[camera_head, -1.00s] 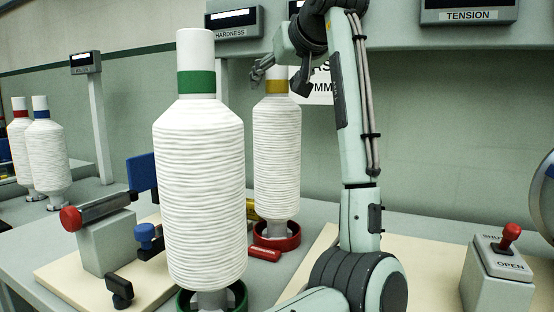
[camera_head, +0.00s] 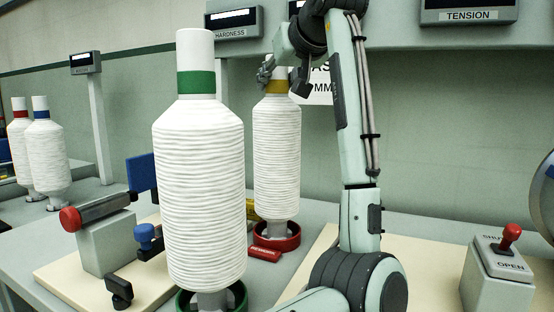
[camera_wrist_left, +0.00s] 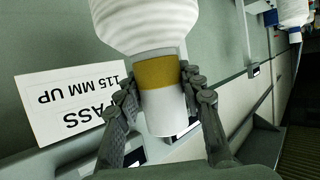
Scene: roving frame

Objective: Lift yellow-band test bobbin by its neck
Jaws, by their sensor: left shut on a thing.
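The yellow-band bobbin (camera_head: 277,155), wound with white yarn, stands upright with its lower end in a red ring holder (camera_head: 277,241). Its yellow band (camera_wrist_left: 159,72) and white neck end (camera_wrist_left: 165,112) show in the left wrist view. My left gripper (camera_head: 282,76) is shut on the neck at the yellow band; in the wrist view its fingers (camera_wrist_left: 160,90) press on both sides of it. The fingers partly hide the neck in the head view. My right gripper is not in view.
A green-band bobbin (camera_head: 199,190) stands close in front, to the left. A red-knobbed lever box (camera_head: 500,270) is at the right. Red-band and blue-band bobbins (camera_head: 45,155) stand at far left. A PASS sign (camera_wrist_left: 72,103) hangs behind the bobbin.

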